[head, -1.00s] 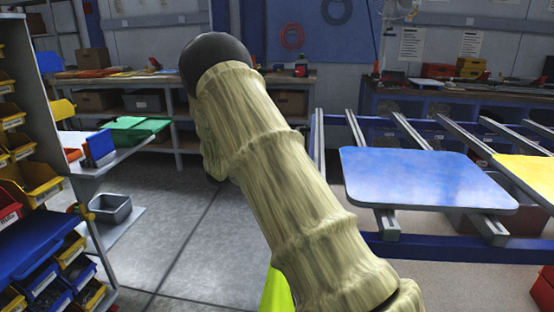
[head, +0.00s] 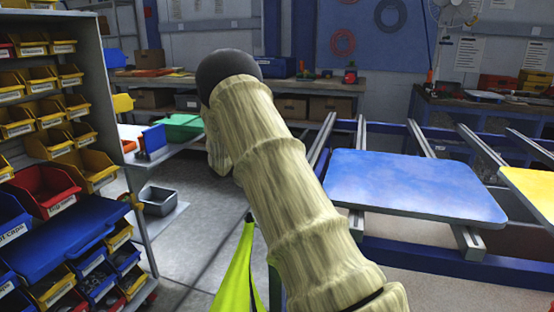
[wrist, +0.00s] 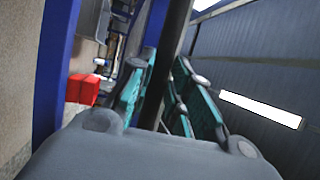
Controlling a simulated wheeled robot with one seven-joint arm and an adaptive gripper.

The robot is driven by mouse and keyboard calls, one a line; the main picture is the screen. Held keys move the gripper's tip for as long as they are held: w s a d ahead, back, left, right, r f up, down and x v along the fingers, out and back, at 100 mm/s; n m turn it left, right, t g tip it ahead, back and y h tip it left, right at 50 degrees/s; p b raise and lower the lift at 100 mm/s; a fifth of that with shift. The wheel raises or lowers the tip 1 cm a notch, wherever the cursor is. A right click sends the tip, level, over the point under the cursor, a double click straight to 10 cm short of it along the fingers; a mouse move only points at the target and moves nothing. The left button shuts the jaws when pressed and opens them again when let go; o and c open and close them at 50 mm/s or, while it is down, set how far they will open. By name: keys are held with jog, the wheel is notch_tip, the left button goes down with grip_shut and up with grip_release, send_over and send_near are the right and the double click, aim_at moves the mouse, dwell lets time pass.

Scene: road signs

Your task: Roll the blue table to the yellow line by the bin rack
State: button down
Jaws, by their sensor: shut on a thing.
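The blue table has a blue frame (head: 420,256) and pale metal rails across it. It stands at the right in the head view. A blue panel (head: 415,187) and part of a yellow panel (head: 533,188) lie on its rails. The bin rack (head: 118,120) stands at the left. No yellow floor line shows. In the wrist view my gripper (wrist: 165,80) has teal fingers closed around a dark bar (wrist: 160,85), and a blue upright (wrist: 55,70) stands beside it. Where the bar joins the table is hidden. My arm hides the gripper in the head view.
Grey floor (head: 205,240) shows between the rack and my arm. A low shelf with a grey tub (head: 158,200) juts out beside the rack. Workbenches (head: 330,88) line the back wall. A yellow-green cloth-like piece (head: 236,270) is close below my arm.

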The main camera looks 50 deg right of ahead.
jog(key=shift+w+r, duration=0.25)
jog(key=shift+r, duration=0.2)
jog(key=c, duration=1.5)
grip_release()
jog(key=shift+w+a, duration=0.1)
jog(key=shift+o, duration=0.9)
jog(key=shift+a, duration=0.15)
jog(key=v, duration=1.1)
jog(key=shift+w+a+f, duration=0.15)
jog(key=shift+f, duration=0.3)
jog(key=x, duration=1.2)
jog(key=shift+a, duration=0.1)
